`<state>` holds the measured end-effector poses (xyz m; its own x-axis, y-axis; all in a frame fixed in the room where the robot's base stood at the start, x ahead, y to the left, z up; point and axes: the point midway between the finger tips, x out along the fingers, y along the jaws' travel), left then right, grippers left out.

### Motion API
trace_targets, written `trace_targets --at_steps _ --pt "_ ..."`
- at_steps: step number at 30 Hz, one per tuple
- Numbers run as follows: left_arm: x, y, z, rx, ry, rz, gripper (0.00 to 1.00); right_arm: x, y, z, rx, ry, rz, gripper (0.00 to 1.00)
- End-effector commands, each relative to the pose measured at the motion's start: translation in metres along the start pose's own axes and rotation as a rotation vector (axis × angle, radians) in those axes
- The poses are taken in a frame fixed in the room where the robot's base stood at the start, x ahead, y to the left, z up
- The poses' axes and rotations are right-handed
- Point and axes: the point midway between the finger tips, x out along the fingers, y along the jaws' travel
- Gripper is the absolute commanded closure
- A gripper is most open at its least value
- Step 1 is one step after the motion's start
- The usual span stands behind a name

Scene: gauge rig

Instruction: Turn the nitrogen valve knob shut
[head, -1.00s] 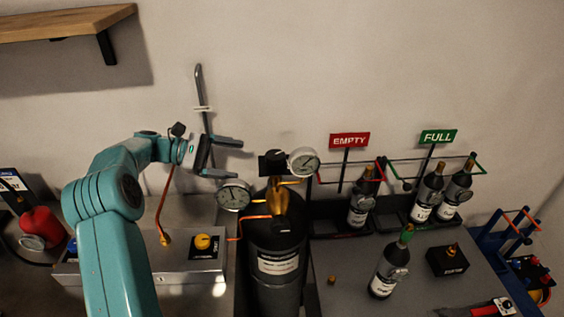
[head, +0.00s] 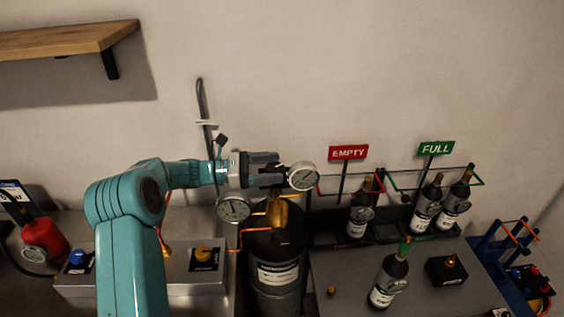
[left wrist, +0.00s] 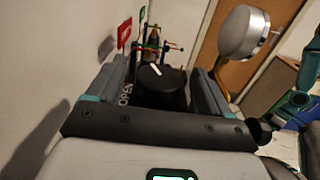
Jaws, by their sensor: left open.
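The nitrogen valve knob (left wrist: 163,88) is black and round, with a white pointer line on its face, in the left wrist view. The word OPEN (left wrist: 125,92) shows to its left. In the head view the dark knob (head: 283,172) is above the gas cylinder (head: 276,272) and partly hidden by my gripper. My left gripper (head: 279,170) is open, its fingers on either side of the knob. The left wrist view shows the same gripper (left wrist: 158,76) with the knob between its fingers; I cannot tell whether they touch it. My right gripper is not in view.
A round gauge (head: 303,176) is close right of the gripper, another gauge (head: 233,208) below left. Copper pipes run around the cylinder top. Racks with bottles and the EMPTY (head: 348,152) and FULL (head: 436,149) signs stand right. A loose bottle (head: 389,276) stands in front.

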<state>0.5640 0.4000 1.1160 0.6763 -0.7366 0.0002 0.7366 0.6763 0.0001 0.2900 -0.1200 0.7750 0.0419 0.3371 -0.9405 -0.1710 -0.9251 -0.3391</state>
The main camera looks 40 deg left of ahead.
Motion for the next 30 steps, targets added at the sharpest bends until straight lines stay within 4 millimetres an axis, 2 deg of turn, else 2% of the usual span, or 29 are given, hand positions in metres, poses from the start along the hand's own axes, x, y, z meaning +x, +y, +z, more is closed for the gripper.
trace_targets --at_steps 3,6,16,17,21,22,30 --pt "0.018 0.000 0.002 -0.002 -0.001 -0.002 0.20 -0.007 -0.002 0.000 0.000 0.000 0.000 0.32" --pt "0.027 0.000 0.001 -0.001 0.000 -0.001 0.20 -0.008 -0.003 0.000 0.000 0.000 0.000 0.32" --pt "0.032 0.000 -0.001 0.000 0.000 0.001 0.20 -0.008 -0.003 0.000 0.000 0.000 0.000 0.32" --pt "0.032 0.000 -0.001 0.000 0.000 0.001 0.23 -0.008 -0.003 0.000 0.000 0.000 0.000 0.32" --pt "0.032 0.000 -0.001 0.000 0.000 0.000 0.69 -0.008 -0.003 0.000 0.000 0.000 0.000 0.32" --pt "0.032 0.000 -0.001 0.000 0.000 0.001 0.71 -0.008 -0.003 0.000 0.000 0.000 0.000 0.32" --pt "0.032 0.000 0.000 0.003 -0.004 -0.070 0.71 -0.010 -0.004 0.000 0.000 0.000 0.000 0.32"
